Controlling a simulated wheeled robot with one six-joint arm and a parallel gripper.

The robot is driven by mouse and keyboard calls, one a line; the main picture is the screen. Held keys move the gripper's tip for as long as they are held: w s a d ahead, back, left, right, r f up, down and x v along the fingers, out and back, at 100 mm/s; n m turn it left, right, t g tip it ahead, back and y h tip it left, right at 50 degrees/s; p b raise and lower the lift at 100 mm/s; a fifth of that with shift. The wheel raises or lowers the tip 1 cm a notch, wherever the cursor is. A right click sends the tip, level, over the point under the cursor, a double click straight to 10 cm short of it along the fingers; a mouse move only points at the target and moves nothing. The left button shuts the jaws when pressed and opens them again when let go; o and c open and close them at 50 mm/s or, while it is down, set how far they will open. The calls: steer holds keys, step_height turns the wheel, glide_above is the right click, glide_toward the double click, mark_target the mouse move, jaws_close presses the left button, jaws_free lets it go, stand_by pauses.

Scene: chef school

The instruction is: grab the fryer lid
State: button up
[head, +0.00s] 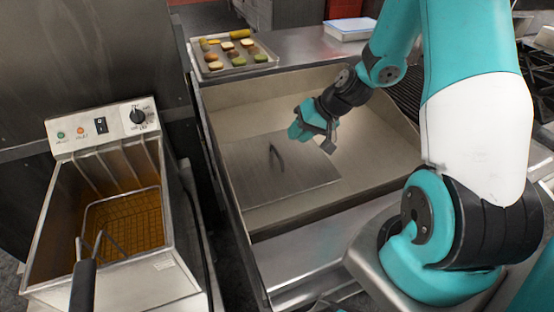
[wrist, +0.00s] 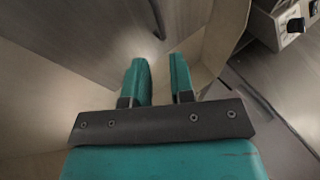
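The fryer lid (head: 300,177) is a flat metal plate with a dark curved handle (head: 277,157). It lies in the wide metal basin (head: 355,165) in the head view. In the wrist view the handle (wrist: 157,18) shows just beyond the fingertips, on the plain metal lid surface. My gripper (head: 312,136) is above the lid, to the upper right of the handle in the head view. In the wrist view the two teal fingers of my gripper (wrist: 160,65) stand apart with nothing between them.
A fryer (head: 135,290) with a wire basket (head: 125,222) and a protruding black handle stands at left; its control panel (wrist: 292,22) shows in the wrist view. A tray (head: 268,61) of food pieces and a white container (head: 349,29) sit behind the basin. The basin walls surround the lid.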

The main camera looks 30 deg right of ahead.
mark_target(279, 151)
steer(key=p+x, duration=0.2)
steer(key=x, duration=0.7)
steer(key=shift+s, duration=0.15)
jaws_close()
